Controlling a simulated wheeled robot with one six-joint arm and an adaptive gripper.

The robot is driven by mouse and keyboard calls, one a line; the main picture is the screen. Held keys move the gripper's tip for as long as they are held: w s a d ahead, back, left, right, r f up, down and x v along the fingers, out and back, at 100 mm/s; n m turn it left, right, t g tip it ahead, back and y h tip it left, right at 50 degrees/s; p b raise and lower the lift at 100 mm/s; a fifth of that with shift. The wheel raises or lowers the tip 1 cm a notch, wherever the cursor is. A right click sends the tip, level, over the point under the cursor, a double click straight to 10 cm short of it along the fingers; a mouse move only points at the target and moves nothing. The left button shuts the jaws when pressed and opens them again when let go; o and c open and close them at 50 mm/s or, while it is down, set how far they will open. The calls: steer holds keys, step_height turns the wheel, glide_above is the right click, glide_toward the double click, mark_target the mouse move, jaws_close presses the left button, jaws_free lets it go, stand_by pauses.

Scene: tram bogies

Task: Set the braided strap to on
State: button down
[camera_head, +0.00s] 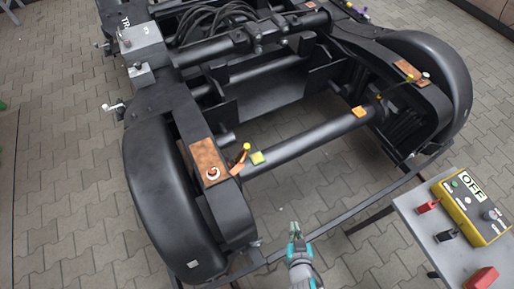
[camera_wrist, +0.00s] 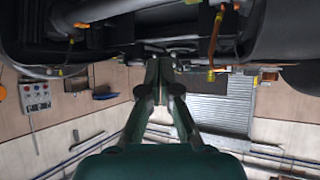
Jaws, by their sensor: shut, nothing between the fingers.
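My gripper (camera_head: 295,232) is at the lower middle of the head view, in front of the bogie's open end, with its fingers together and empty. In the wrist view, the gripper (camera_wrist: 160,75) points toward the dark underframe, fingertips touching nothing that I can see. A short orange strap-like piece with a yellow end (camera_head: 240,160) sits by the left copper plate (camera_head: 208,160). An orange strap (camera_wrist: 214,38) hangs in the wrist view, with a yellow tip low down. I cannot tell which of these is the braided strap, or see any braid.
The black bogie (camera_head: 165,190) fills the middle, with a crossbar (camera_head: 310,138) carrying yellow and orange tags. A grey table (camera_head: 420,222) at right holds a yellow box (camera_head: 470,207) reading OFF and red clamps (camera_head: 427,206).

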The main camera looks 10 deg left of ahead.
steer(key=s+d+r+m+t, duration=0.1)
steer(key=s+d+r, duration=0.35)
steer(key=s, duration=0.25)
steer(key=s+d+r+m+t, duration=0.1)
steer(key=s+d+r+m, duration=0.15)
steer(key=s+r, duration=0.45)
steer(key=w+a+f+m+g+y, duration=0.1)
steer(key=w+a+f+m+y, duration=0.15)
steer(key=w+f, duration=0.55)
steer(key=w+a+f+m+g+y, duration=0.1)
steer(key=w+a+f+m, duration=0.2)
steer(key=w+f, duration=0.5)
steer(key=w+a+r+y, duration=0.2)
steer(key=w+y, duration=0.1)
steer(key=w, duration=0.4)
steer(key=w+a+r+m+y, duration=0.1)
steer(key=w+a+r+y, duration=0.15)
steer(key=w, duration=0.45)
steer(key=w+a+r+y, duration=0.2)
steer(key=w+y, duration=0.1)
steer(key=w, duration=0.4)
steer(key=w+a, duration=0.4)
steer(key=a, duration=0.6)
steer(key=shift+w+a+f+t, duration=0.15)
steer(key=shift+w+a+t, duration=0.1)
steer(key=shift+w+t, duration=0.05)
